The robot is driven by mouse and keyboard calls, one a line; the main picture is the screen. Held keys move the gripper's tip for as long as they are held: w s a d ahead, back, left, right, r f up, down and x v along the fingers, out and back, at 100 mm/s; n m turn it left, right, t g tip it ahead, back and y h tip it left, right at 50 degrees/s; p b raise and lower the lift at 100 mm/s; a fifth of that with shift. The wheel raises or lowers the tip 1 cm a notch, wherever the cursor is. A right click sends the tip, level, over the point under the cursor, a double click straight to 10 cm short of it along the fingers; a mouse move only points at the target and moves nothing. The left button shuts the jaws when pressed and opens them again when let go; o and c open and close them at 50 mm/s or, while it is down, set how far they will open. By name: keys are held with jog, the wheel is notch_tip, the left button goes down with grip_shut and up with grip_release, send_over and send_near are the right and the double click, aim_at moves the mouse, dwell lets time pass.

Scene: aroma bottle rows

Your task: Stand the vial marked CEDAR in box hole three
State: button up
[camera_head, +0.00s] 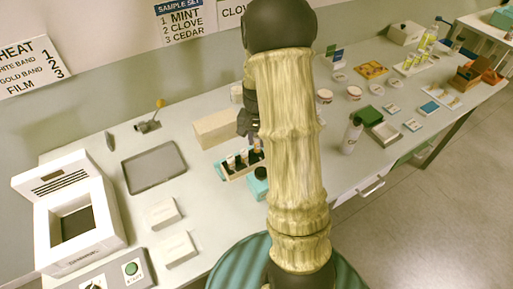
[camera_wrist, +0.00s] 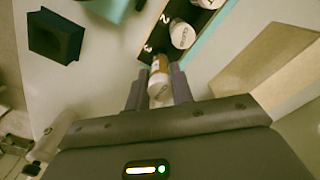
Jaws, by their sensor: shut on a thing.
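My gripper (camera_wrist: 158,84) is shut on a vial (camera_wrist: 158,76) with a pale cap and an amber-orange band; its mark is not readable. The dark-topped box (camera_wrist: 152,58) has white numbers 2 and 3 along its edge. The held vial is at the end marked 3, in line with that hole; I cannot tell how far in it is. Two pale-capped vials, one by number 2 (camera_wrist: 182,33) and one beyond (camera_wrist: 207,3), stand in the box. In the head view my gripper (camera_head: 250,138) is at the box's far right end, partly hidden by my arm.
A wall sign (camera_head: 186,22) lists 1 MINT, 2 CLOVE, 3 CEDAR. A beige block (camera_head: 216,129) stands close behind the box. A teal item with a dark top (camera_head: 258,184) is in front. A grey tray (camera_head: 153,167) and white machine (camera_head: 68,215) stand left.

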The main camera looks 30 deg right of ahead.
aim_at(257, 147)
jog(key=shift+f, duration=0.2)
jog(key=shift+f, duration=1.85)
jog(key=shift+f, duration=0.15)
jog(key=o, duration=1)
